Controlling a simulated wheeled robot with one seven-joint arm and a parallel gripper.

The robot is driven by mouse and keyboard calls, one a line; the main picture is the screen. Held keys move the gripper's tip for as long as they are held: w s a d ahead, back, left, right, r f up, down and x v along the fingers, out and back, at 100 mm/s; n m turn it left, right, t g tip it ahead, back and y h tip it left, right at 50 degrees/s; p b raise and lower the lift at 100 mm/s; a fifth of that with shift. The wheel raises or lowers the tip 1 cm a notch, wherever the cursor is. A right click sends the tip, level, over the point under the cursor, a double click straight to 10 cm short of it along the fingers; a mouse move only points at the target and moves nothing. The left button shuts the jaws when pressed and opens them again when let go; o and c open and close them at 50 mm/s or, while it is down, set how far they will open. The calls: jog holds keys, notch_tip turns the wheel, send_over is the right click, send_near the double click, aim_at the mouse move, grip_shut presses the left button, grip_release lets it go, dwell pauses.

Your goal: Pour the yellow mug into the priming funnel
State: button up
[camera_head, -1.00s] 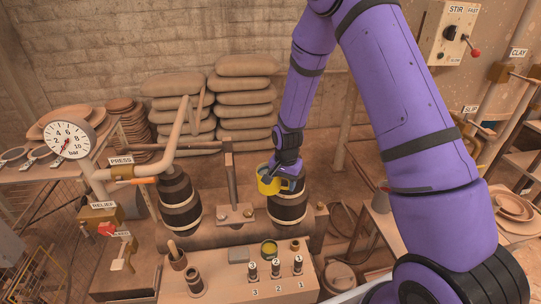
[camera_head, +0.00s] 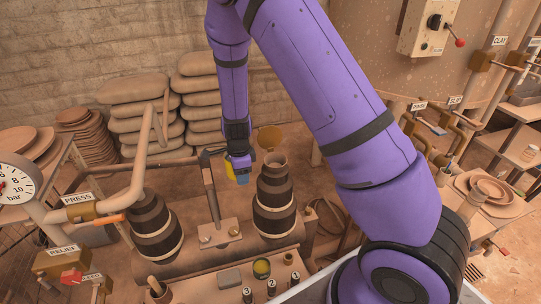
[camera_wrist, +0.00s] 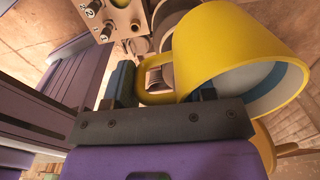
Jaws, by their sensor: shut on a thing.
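The yellow mug (camera_wrist: 225,50) is large in the wrist view, its mouth toward the lower right and its inside grey-blue. Its handle (camera_wrist: 150,98) lies between the fingers of my gripper (camera_wrist: 163,88), which is shut on it. In the head view my gripper (camera_head: 239,172) hides most of the mug (camera_head: 230,171); its tilt is unclear there. A brass-coloured round thing (camera_head: 270,137), possibly the priming funnel, stands just right of my gripper, behind the right dark ribbed column. I cannot tell whether the mug is over it.
The right ribbed column (camera_head: 274,205) stands close to my gripper's right. A T-shaped lever (camera_head: 211,190) is close on the left. The left ribbed column (camera_head: 153,225), press pipe (camera_head: 140,178) and stacked sacks (camera_head: 150,115) are farther left.

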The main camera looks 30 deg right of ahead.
jog(key=shift+d, duration=0.2)
jog(key=s+d+r+t+y, duration=0.1)
jog(key=d+r+y, duration=0.2)
jog(key=d+y, duration=0.2)
jog(key=y, duration=0.3)
jog(key=shift+t+p, duration=0.3)
jog(key=shift+t, duration=0.1)
dwell(0.6)
jog(key=shift+d+y, duration=0.25)
jog(key=shift+y, duration=0.25)
jog(key=shift+s+d+f+y+p, duration=0.1)
jog(key=shift+f+y+p, duration=0.35)
jog(key=shift+y, duration=0.35)
jog(key=shift+d+r+t+y+p, duration=0.2)
jog(key=shift+r+t+y+p, duration=0.15)
jog(key=shift+y, duration=0.45)
jog(key=shift+d+r+t+y+p, duration=0.2)
jog(key=shift+r+y, duration=0.25)
jog(key=shift+y, duration=0.35)
dwell(0.8)
jog(key=shift+s+d+r+m+t+y, duration=0.15)
jog(key=shift+d+y, duration=0.25)
jog(key=shift+y, duration=0.05)
jog(key=shift+s+d+r+m+t+y, duration=0.1)
jog(key=shift+d+r+m+y, duration=0.05)
jog(key=shift+d+y, duration=0.25)
dwell(0.4)
jog(key=shift+d+r+t+y, duration=0.2)
jog(key=shift+r+t+y, duration=0.1)
jog(key=shift+y, duration=0.55)
